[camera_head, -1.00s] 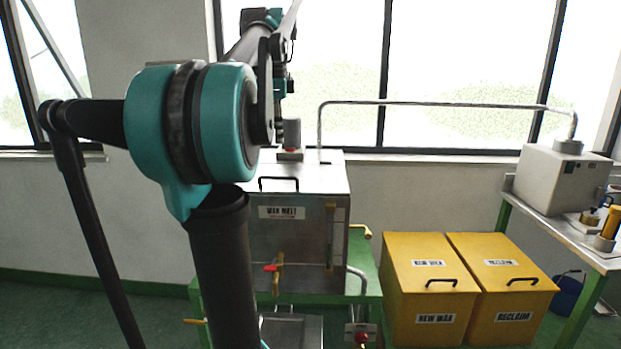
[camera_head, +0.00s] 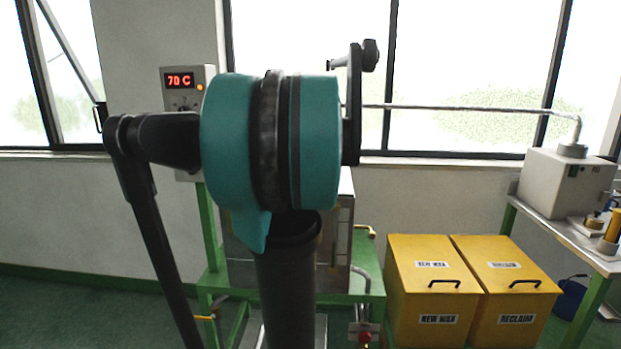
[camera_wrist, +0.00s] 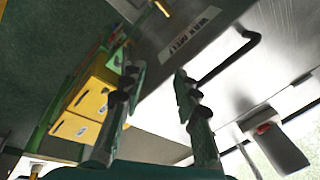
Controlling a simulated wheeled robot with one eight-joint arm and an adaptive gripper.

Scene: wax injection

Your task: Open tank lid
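The metal wax melt tank (camera_head: 344,215) stands mostly hidden behind my arm in the head view; its lid handle is not visible there. In the wrist view the tank's shiny lid (camera_wrist: 245,95) fills the upper right, tilted in the picture. A black bar handle (camera_wrist: 228,62) is on it, beside the WAX MELT label (camera_wrist: 194,32). My gripper (camera_wrist: 157,78) shows two fingers spread apart with nothing between them. The right fingertip appears near the lower end of the handle, but it is not around it. I cannot tell the gap in depth.
Two yellow bins (camera_head: 432,290) stand right of the tank's green frame (camera_head: 208,240). A control box reading 70 C (camera_head: 185,88) is behind my arm. A metal pipe (camera_head: 470,107) runs to a machine (camera_head: 562,182) on the right bench.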

